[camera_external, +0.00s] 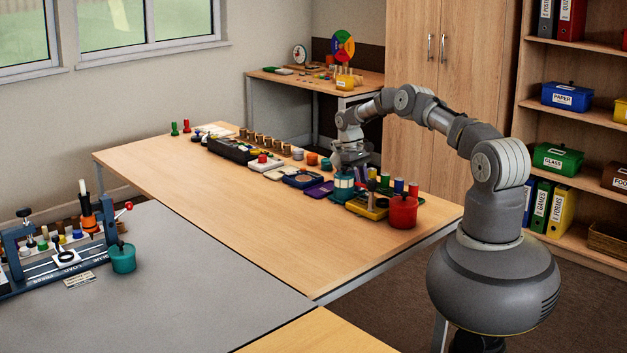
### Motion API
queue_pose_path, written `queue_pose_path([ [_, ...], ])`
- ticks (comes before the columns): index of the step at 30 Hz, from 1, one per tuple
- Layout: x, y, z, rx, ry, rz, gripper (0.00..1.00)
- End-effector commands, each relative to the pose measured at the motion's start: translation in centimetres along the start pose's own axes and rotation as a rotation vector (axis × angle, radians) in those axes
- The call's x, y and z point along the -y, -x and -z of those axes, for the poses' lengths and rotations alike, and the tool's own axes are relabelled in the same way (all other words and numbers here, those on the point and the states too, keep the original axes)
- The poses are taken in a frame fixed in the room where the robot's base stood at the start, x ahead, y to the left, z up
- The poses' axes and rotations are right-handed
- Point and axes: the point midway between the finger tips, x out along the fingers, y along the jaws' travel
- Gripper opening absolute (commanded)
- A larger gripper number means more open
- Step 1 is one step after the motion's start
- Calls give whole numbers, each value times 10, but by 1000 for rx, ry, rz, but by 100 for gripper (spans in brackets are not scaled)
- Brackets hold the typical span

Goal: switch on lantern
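A small teal lantern-like object (344,195) with a pale band stands upright on the wooden table, near its right end. I take it to be the lantern; whether it is lit cannot be made out. My gripper (350,162) points down just above its top. The fingers are small and partly blend with the lantern's top, so I cannot tell whether they touch it or how far apart they are.
A red pot (403,212) and a yellow tray (368,206) with upright coloured pegs stand close on the right. A purple flat piece (319,190) and a blue tray (303,179) lie left. The table's front half is clear. A grey table (200,290) adjoins it.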

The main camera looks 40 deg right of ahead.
Motion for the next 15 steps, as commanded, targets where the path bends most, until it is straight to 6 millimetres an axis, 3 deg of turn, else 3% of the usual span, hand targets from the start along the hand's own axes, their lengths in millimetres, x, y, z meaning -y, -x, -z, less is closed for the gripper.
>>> queue_pose_path([
  [7,0,12,0,-1,0,-1,32],
  [15,0,62,0,-3,-1,-1,32],
])
